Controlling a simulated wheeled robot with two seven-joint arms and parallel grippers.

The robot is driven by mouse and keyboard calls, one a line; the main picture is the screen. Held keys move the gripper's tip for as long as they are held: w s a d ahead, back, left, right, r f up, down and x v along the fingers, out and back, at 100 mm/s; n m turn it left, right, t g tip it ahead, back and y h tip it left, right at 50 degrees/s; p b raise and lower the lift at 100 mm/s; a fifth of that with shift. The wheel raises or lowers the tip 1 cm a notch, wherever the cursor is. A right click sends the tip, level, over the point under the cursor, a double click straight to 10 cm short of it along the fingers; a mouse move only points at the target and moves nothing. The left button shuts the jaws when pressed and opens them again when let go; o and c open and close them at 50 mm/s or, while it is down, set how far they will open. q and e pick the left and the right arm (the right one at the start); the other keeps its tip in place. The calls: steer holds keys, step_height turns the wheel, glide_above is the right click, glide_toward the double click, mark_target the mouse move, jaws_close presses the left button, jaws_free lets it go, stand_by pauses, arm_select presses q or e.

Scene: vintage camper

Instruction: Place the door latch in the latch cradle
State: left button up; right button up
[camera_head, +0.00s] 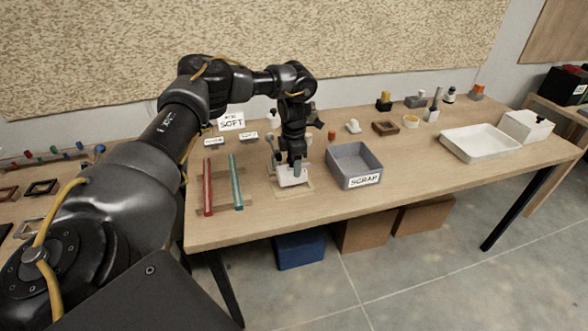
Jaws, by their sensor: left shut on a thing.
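My left gripper (293,168) points down over the front middle of the table and is shut on a small pale grey piece, seemingly the door latch (291,181). The gripper hides part of it. Beneath it is a light wooden base (307,191), which may be the latch cradle. I cannot tell whether the latch touches this base or is held just above it. My right gripper is not in view.
A grey bin labelled SCRAP (356,165) stands close on the right. A red rod (208,186) and a teal rod (236,181) lie on the left. Small parts stand along the back. A white tray (480,142) is farther right.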

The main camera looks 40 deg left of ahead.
arm_select(q)
step_height(320, 180, down, 2)
steer(key=shift+f+p, duration=0.15)
steer(key=shift+p, duration=0.35)
steer(key=shift+f, duration=0.3)
steer(key=shift+f, duration=0.1)
steer(key=o, duration=1.2)
